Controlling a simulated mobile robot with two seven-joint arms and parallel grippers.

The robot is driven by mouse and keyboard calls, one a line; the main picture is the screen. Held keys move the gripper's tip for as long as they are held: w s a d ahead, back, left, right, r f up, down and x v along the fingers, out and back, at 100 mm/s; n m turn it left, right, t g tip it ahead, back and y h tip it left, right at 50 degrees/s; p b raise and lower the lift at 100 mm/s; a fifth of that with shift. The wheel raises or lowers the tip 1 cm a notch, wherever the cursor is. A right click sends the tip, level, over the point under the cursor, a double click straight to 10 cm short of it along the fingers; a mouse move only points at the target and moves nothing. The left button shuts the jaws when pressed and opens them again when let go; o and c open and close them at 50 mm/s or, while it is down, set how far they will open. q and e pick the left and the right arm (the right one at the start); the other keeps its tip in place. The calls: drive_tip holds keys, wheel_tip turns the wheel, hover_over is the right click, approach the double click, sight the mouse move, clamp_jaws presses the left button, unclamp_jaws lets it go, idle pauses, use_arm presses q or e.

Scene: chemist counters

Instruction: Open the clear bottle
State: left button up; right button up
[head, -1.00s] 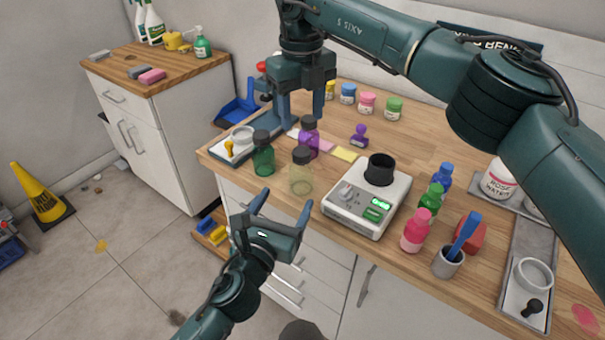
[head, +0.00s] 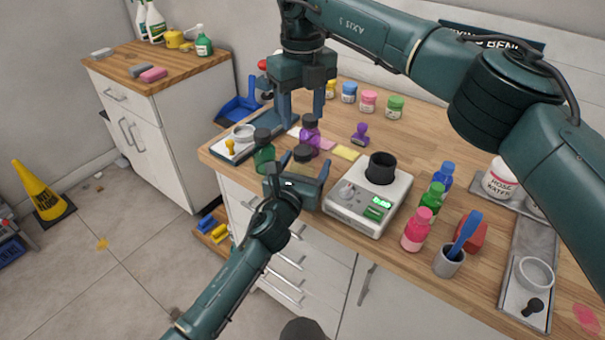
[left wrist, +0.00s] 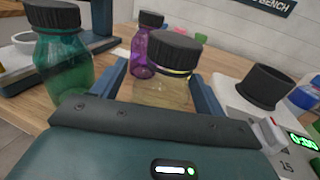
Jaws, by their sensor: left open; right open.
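The clear bottle, pale yellowish with a black cap (head: 303,154), stands upright near the counter's front edge. In the left wrist view the clear bottle (left wrist: 160,92) is between the open fingers of my left gripper (left wrist: 158,88); I cannot tell whether they touch it. In the head view my left gripper (head: 303,172) hides most of its body. My right gripper (head: 301,104) is open and points down, above and behind the bottles, with nothing between its fingers.
A green bottle (head: 264,156) stands close on the left and a purple bottle (head: 308,135) just behind. A scale (head: 350,212) with a black cup (head: 380,168) is close on the right. Pink (head: 415,235) and green (head: 432,199) bottles stand farther right on the wooden counter (head: 420,130).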

sight(303, 150)
use_arm(q)
clamp_jaws()
use_arm(e)
drive_tip(key=m, duration=1.9)
drive_tip(key=shift+m, duration=0.4)
drive_tip(key=m, duration=0.6)
drive_tip(key=shift+m, duration=0.4)
drive_tip(key=shift+f, duration=0.1)
wheel_tip(303, 150, down, 8)
drive_tip(key=shift+r, duration=0.1)
